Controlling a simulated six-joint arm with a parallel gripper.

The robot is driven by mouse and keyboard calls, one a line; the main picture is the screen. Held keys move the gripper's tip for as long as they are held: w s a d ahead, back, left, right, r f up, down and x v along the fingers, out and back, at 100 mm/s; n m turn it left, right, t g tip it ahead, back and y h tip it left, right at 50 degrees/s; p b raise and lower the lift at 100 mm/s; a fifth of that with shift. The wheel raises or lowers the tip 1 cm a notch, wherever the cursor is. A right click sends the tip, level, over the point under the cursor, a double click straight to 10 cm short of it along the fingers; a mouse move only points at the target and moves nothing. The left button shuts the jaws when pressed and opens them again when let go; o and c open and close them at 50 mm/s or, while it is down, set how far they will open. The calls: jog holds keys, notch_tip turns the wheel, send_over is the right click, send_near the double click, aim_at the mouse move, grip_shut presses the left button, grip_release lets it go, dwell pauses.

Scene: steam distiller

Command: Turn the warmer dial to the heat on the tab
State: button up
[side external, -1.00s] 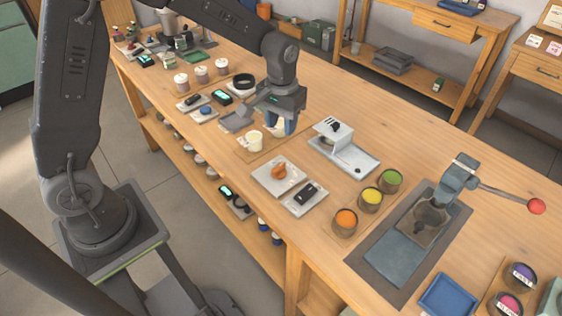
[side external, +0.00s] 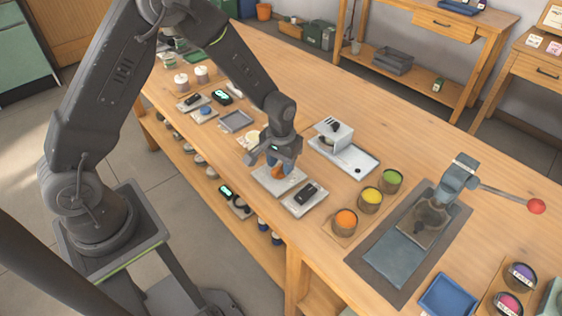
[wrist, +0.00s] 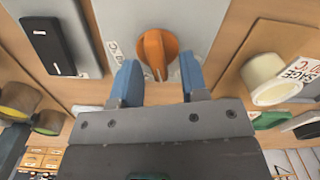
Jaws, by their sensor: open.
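The warmer dial is an orange knob (wrist: 157,48) on a light grey plate (wrist: 200,18); in the side view the plate (side external: 263,183) shows below my gripper, which partly hides the knob. My gripper (wrist: 160,72) is open, its blue fingertips on either side of the knob's near end with a gap at each side. It also shows over the plate in the side view (side external: 274,164). A white cup (wrist: 266,78) carries a tab (wrist: 298,72) reading "SAGE" and a temperature in °C whose digits are unclear. Temperature marks (wrist: 113,48) on the plate are partly hidden by the fingers.
A black device (wrist: 48,44) lies on a plate beside the warmer. In the side view a white stand (side external: 340,148) is behind, orange (side external: 345,222), yellow and green pots are to the right, and a lever press (side external: 455,180) stands farther right.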

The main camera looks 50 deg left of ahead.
grip_shut()
dwell(0.3)
jog(key=shift+m, duration=0.3)
jog(key=m, duration=0.4)
jog(key=shift+d, duration=0.2)
jog(key=m, duration=0.5)
jog(key=shift+s+d, duration=0.1)
jog(key=shift+d, duration=0.1)
jog(key=m, duration=0.4)
jog(key=shift+s+d, duration=0.15)
jog(key=shift+s+m, duration=0.15)
jog(key=shift+m, duration=1.95)
